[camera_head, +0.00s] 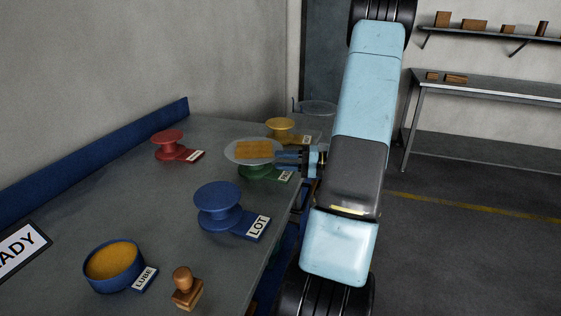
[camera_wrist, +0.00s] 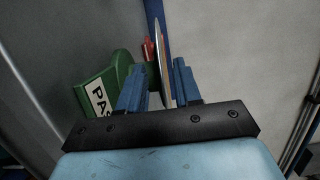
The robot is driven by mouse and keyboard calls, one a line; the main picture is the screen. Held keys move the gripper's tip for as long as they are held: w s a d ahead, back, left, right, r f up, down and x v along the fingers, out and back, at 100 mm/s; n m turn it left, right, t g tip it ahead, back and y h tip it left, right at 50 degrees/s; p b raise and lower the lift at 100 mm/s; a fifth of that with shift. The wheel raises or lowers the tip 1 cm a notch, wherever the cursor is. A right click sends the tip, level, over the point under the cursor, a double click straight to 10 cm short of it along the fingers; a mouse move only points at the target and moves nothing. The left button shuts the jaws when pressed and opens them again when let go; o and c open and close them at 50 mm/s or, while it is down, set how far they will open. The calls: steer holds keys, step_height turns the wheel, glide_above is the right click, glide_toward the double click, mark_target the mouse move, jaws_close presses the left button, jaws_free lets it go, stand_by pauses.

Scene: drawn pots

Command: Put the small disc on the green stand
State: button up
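The disc (camera_head: 233,150), pale grey with a tan block-like patch on top, lies level over the top of the green stand (camera_head: 258,174) on the table. Whether it touches the stand's top is hard to tell. In the wrist view the disc (camera_wrist: 162,62) shows edge-on, with the green stand (camera_wrist: 100,87) and its "PAS" label close on its left. My gripper (camera_head: 282,159) is at the disc's right edge. In the wrist view its two blue fingers (camera_wrist: 159,82) stand either side of the edge, with a gap visible between the left finger and the disc.
On the table (camera_head: 150,215) are a red stand (camera_head: 168,146), a yellow stand (camera_head: 280,130), a blue stand (camera_head: 218,206), a blue bowl of orange stuff (camera_head: 113,267) and a wooden stamp (camera_head: 186,289). A clear round container (camera_head: 318,108) is at the back. The table's middle left is free.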

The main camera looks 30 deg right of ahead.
steer(key=v, duration=1.2)
steer(key=shift+s+d, duration=0.2)
steer(key=shift+d, duration=0.05)
steer(key=a+r+n+g+h, duration=0.2)
steer(key=a+r+g, duration=0.3)
steer(key=a, duration=0.5)
steer(key=a+r+n+g+h, duration=0.2)
steer(key=a+r+n+g, duration=0.3)
steer(key=a, duration=0.6)
steer(key=s+a+r+t+h, duration=0.4)
steer(key=s+a+r+h, duration=0.5)
steer(key=s+a+h, duration=0.1)
steer(key=shift+s+a+r+n, duration=0.25)
steer(key=shift+s+r+n, duration=0.15)
steer(key=shift+s, duration=0.35)
